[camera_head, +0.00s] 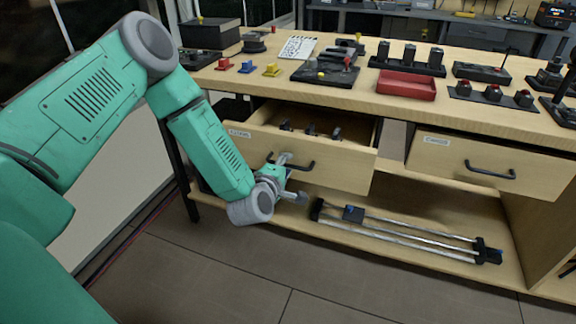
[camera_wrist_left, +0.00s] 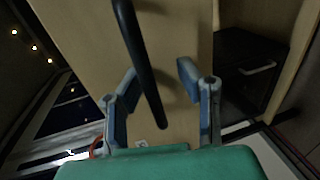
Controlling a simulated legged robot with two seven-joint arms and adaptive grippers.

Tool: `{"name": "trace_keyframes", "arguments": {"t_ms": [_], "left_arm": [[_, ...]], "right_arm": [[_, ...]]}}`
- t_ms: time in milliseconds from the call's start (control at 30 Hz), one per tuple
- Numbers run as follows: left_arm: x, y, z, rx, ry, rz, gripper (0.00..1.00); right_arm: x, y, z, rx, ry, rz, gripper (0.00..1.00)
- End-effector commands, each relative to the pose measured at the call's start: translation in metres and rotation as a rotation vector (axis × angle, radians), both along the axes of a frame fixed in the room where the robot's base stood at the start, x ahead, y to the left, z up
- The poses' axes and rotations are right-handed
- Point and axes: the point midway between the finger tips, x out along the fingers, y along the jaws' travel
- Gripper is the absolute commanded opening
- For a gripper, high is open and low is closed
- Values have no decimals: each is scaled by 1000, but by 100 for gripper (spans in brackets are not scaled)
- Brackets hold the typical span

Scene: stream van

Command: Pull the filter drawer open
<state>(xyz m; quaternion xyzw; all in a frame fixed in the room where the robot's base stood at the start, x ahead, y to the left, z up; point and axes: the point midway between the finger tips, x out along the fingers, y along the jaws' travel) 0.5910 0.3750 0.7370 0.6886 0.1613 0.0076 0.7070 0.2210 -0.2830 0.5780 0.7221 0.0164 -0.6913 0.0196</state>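The left drawer (camera_head: 340,171) under the workbench stands pulled out, with several small dark items visible inside. Its front label is too small to read for sure. Its dark bar handle (camera_head: 306,166) also shows in the left wrist view (camera_wrist_left: 140,62), running between my fingers. My left gripper (camera_head: 294,178) is at this handle with its fingers apart, one on each side of the bar; I see no clear grip on it. The same gripper (camera_wrist_left: 158,75) fills the lower wrist view. My right gripper is not in view.
A rail assembly (camera_head: 400,229) lies on the lower shelf. A red tray (camera_head: 407,85) and several small devices stand on the bench top. The floor in front is clear.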

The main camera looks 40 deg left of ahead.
Motion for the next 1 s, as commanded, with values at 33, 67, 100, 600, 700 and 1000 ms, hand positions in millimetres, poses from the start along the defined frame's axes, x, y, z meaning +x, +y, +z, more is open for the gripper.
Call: {"name": "trace_keyframes", "arguments": {"t_ms": [33, 67, 100, 600, 700, 1000], "left_arm": [[-1, -1, 2, 0, -2, 0, 31], [-2, -1, 3, 1, -3, -1, 31], [-2, -3, 4, 3, -3, -1, 31], [-74, -16, 15, -2, 5, -1, 31], [-90, -19, 18, -4, 6, -1, 31], [-111, -24, 22, -2, 5, 1, 31]], "right_arm": [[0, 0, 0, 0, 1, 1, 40], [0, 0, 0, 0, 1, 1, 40], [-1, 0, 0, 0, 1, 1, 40], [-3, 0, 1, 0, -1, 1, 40], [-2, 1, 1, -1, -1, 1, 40], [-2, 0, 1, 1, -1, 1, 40]]}}
